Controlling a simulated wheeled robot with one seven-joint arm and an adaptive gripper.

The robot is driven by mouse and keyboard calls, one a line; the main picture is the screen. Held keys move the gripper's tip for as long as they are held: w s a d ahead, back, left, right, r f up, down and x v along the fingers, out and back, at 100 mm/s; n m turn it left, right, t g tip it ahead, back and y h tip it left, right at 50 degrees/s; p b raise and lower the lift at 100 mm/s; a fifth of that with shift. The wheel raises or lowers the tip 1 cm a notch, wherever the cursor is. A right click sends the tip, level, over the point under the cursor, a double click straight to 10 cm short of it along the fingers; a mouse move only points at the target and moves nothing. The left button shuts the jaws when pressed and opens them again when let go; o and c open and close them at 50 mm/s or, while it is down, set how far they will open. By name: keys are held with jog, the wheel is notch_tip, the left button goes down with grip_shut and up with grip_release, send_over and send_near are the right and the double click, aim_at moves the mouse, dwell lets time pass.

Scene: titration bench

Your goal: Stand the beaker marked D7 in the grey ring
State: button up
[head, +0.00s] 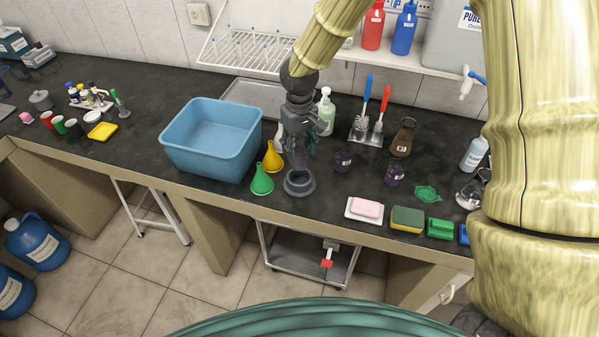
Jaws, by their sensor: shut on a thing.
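My gripper (300,135) points down above the bench, just over the grey ring (299,186). It is shut on a dark purple beaker (301,158), mostly hidden by the fingers. The held beaker looks roughly upright above the ring; I cannot tell whether it touches it. Its mark cannot be read. Two similar dark purple beakers with small white labels stand to the right, one nearer (343,162) and one farther right (394,175). Their labels are too small to read.
A yellow funnel (273,158) and a green funnel (262,181) stand just left of the ring, beside a blue basin (211,139). A soap dish with pink soap (366,208) and a sponge (407,218) lie near the front edge.

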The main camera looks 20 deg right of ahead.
aim_at(299, 168)
jog(key=shift+f+p, duration=1.35)
jog(key=shift+f, duration=3.1)
jog(key=shift+f, duration=0.1)
jog(key=o, duration=1.1)
jog(key=shift+r+b, duration=1.6)
jog(key=shift+r, duration=4.55)
